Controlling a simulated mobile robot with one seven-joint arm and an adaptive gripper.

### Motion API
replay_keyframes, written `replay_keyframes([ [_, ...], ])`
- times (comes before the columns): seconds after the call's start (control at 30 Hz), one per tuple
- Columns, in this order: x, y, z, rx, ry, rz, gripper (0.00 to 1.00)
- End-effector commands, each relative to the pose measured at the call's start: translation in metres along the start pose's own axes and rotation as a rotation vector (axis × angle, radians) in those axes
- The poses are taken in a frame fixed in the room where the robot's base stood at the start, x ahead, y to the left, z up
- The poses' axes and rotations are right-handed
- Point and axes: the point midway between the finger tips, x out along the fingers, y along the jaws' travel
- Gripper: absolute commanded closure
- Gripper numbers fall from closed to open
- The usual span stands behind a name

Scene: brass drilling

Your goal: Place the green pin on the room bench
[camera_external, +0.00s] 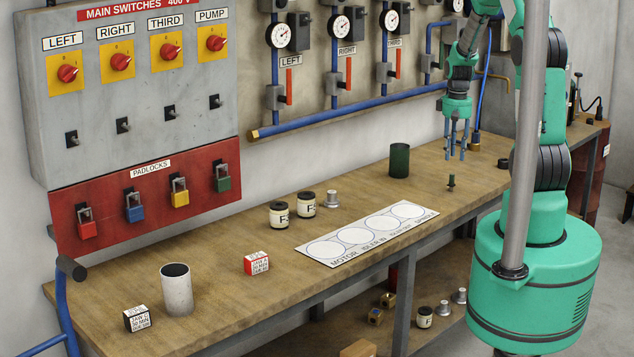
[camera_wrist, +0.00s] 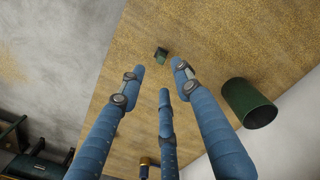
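The green pin (camera_external: 451,182) is a small dark green piece that appears to stand upright on the wooden room bench (camera_external: 480,182), right of the white sheet. In the wrist view the pin (camera_wrist: 161,54) shows just beyond my fingertips. My gripper (camera_external: 456,155) has three blue fingers pointing down, a little above the bench and the pin. In the wrist view my gripper (camera_wrist: 160,75) has its fingers spread, with nothing between them. No finger visibly touches the pin.
A dark green cylinder (camera_external: 399,160) stands left of my gripper and also shows in the wrist view (camera_wrist: 248,103). A white sheet with circles (camera_external: 368,233), two jars (camera_external: 293,210) and a metal part (camera_external: 331,199) lie leftward. A blue pipe (camera_external: 350,110) runs along the wall.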

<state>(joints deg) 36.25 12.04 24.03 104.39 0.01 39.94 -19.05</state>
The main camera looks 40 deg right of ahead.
Motion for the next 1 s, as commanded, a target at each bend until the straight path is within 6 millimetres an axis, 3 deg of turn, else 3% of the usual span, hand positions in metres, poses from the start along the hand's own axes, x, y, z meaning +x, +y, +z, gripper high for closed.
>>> replay_keyframes([
  [0.1,-0.018,0.000,0.000,0.000,0.002,0.001,0.67],
  [0.3,-0.033,0.000,0.000,0.000,0.000,0.000,0.67],
  [1.0,-0.037,0.000,0.000,0.000,0.000,0.000,0.67],
])
